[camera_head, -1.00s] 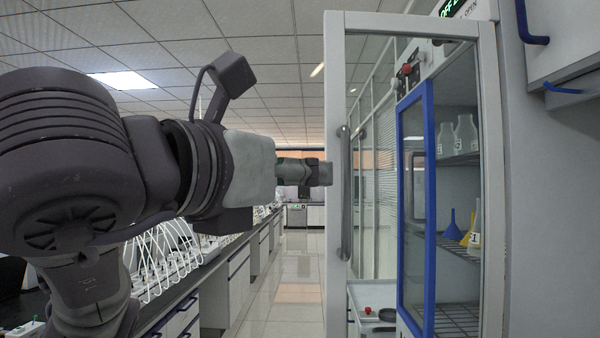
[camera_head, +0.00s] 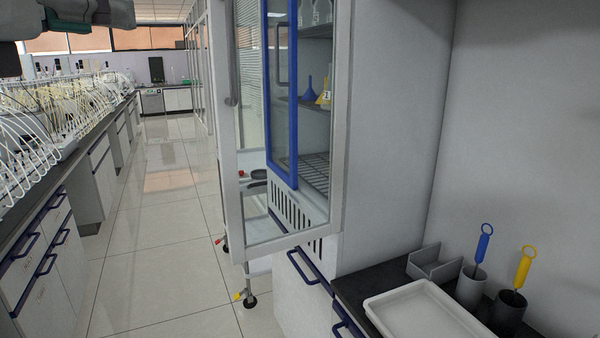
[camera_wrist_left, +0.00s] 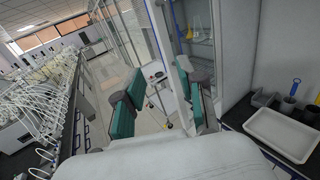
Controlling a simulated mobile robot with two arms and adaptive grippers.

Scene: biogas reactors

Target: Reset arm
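My left gripper (camera_wrist_left: 158,95) shows in the left wrist view with two green-padded fingers spread apart. Nothing is between them but the view of the floor and a trolley beyond. In the head view, only part of my left arm and gripper (camera_head: 65,20) shows, cut off at the top left corner. The glass cabinet door (camera_head: 226,120) with its pale frame stands open in the head view. The gripper is apart from it, to its left in the picture. My right gripper is in neither view.
The cabinet's shelves hold bottles and a blue funnel (camera_head: 308,90). A counter at the lower right carries a white tray (camera_head: 425,312) and cups with blue-handled (camera_head: 484,240) and yellow-handled (camera_head: 524,265) tools. A lab bench (camera_head: 55,185) runs along the left. The tiled aisle (camera_head: 160,235) is clear.

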